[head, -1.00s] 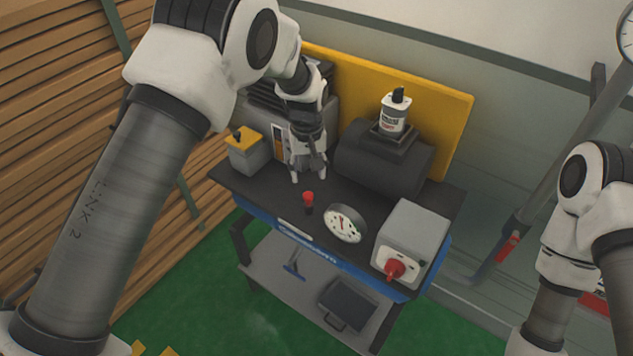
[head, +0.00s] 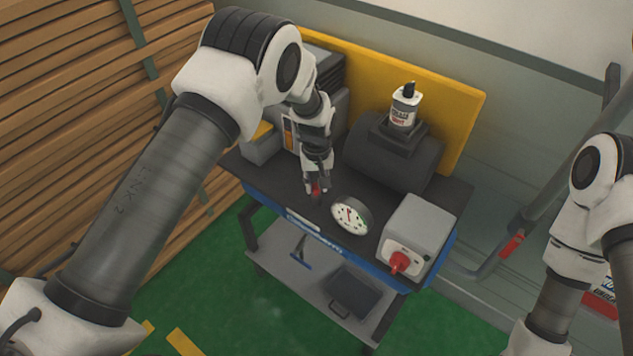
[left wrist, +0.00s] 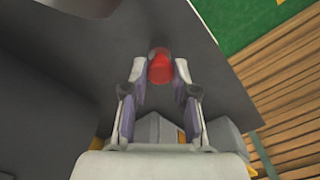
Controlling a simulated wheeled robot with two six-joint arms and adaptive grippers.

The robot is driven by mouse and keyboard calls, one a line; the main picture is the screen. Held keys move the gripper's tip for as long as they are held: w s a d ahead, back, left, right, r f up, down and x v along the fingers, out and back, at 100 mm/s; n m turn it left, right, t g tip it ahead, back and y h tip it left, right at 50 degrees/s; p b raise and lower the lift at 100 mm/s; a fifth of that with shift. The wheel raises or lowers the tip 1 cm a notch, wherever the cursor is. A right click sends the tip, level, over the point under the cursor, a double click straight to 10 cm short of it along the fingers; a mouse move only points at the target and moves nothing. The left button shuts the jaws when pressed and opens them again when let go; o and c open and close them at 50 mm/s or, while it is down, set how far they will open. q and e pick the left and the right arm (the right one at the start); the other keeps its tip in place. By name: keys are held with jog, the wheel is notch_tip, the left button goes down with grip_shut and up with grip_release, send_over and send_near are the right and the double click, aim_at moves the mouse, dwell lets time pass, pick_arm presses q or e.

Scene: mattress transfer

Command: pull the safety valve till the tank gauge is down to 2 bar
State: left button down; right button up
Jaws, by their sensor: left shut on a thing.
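The red-topped safety valve (head: 316,190) stands on the dark bench top, left of the gauge. My left gripper (head: 317,187) is lowered over it, shut on its red cap. In the left wrist view the red cap (left wrist: 160,67) sits between the fingertips of the left gripper (left wrist: 160,72). The round white gauge (head: 350,215) faces up at the bench's front; its needle shows, but the numbers are too small to read. The dark tank (head: 390,165) lies behind the gauge. My right arm is at the right edge; its gripper is out of view.
A grey box with a red knob (head: 399,262) stands right of the gauge. A white bottle (head: 404,106) stands on top of the tank. A yellow board (head: 450,110) stands behind. A lower shelf (head: 320,275) holds a dark tray. The green floor in front is clear.

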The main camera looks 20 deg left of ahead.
aim_at(317, 186)
pick_arm(q)
jog(key=shift+r, duration=0.8)
jog(key=c, duration=0.9)
grip_release()
notch_tip(317, 186, up, 12)
